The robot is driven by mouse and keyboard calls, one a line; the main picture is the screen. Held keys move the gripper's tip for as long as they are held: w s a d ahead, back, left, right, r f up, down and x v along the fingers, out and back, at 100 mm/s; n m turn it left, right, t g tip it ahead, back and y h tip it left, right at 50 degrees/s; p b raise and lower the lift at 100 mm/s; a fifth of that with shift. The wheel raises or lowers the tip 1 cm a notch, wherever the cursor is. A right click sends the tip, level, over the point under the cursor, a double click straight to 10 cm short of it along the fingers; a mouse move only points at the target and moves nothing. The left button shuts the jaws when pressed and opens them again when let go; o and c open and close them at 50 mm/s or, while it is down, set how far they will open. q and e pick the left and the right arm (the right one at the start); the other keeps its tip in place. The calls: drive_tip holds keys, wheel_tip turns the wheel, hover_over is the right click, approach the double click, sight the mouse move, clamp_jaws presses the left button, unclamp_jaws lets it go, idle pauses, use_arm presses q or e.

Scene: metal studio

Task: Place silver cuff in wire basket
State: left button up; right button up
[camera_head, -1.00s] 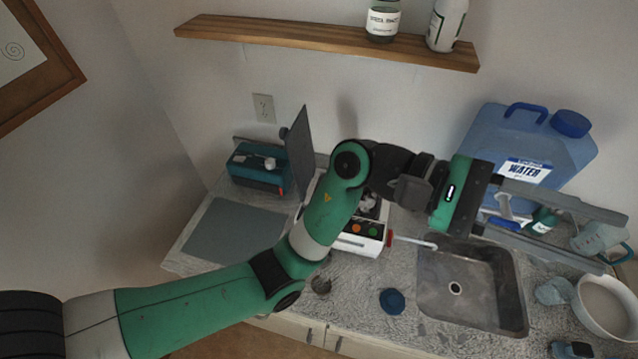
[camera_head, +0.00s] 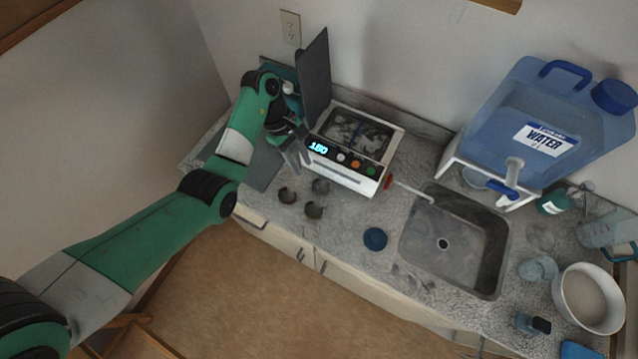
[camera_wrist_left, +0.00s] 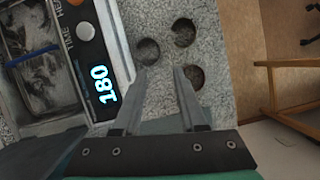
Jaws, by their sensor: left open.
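Three small open-ring cuffs lie on the granite counter in front of the cleaner: one nearest it (camera_head: 320,186), one to the left (camera_head: 287,195) and one at the front (camera_head: 314,210). They also show in the left wrist view (camera_wrist_left: 148,50). All look dark grey, so I cannot tell which is silver. The wire basket (camera_wrist_left: 28,42) sits inside the white cleaner's open tank, with a blue bar across it. My left gripper (camera_wrist_left: 160,74) is open and empty, its fingers pointing toward the cuffs. In the head view it (camera_head: 300,158) is left of the cleaner's front.
The white cleaner (camera_head: 345,178) shows 180, and its dark lid (camera_head: 314,78) stands raised at its left. A sink (camera_head: 455,240), a blue cap (camera_head: 375,239), a water jug (camera_head: 545,120) and a bowl (camera_head: 588,300) are to the right. The counter's front edge is close to the cuffs.

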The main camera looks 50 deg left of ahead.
use_arm(q)
drive_tip(key=b, duration=0.4)
hover_over(315, 190)
drive_tip(key=a, duration=0.3)
drive_tip(key=f, duration=0.5)
drive_tip(key=shift+s+d+f, duration=0.1)
drive_tip(key=shift+s, duration=0.15)
drive_tip(key=shift+d+f, duration=0.15)
drive_tip(key=b+x, duration=0.2)
drive_tip(key=shift+w+d+f+b, duration=0.1)
drive_tip(key=shift+d+f+b, duration=0.05)
drive_tip(key=shift+f+b, duration=0.2)
drive_tip(key=shift+x, duration=1.1)
drive_tip(key=shift+d+r, duration=0.1)
clamp_jaws()
